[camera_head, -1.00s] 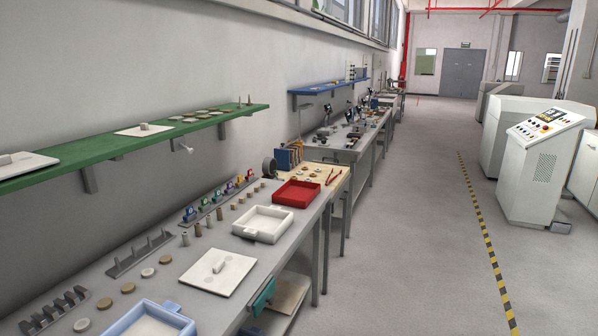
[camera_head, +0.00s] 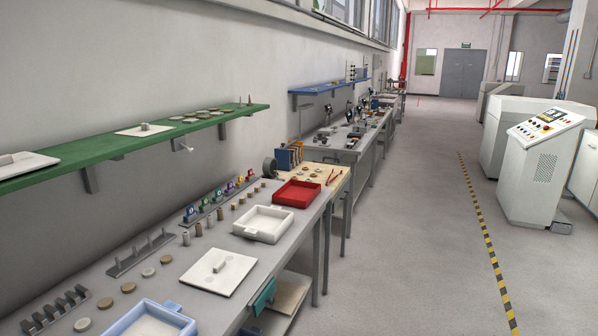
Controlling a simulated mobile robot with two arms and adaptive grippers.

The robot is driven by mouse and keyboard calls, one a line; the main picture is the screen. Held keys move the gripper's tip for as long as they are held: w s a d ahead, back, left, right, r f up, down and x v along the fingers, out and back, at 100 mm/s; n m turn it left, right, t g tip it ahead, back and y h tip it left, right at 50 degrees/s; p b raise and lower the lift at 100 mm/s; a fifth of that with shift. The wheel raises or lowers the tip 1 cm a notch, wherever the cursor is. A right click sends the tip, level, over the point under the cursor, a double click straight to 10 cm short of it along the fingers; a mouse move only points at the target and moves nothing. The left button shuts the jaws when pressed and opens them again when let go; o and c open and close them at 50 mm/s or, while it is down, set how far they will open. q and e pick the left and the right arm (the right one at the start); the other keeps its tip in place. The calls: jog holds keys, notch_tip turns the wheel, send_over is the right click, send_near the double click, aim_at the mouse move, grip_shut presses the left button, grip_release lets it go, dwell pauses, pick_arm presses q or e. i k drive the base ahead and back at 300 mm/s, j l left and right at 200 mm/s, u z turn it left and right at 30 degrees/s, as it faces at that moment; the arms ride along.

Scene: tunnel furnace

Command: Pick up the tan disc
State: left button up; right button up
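A row of several small round discs lies on the grey workbench (camera_head: 70,283) at the lower left. A brown-tan disc (camera_head: 104,303) and another brown-tan disc (camera_head: 128,287) lie in the row. I cannot tell which one is the tan disc. More flat discs (camera_head: 190,117) lie on the green shelf above. Neither of my grippers is in view.
A light blue tray (camera_head: 183,321), a white plate with a handle (camera_head: 240,263), a white tray (camera_head: 289,222) and a red tray (camera_head: 314,188) stand along the bench's front. Behind the discs is a rack with upright pegs (camera_head: 141,252). The floor (camera_head: 400,240) right of the bench is clear.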

aim_at(107, 303)
jog(key=u, duration=1.55)
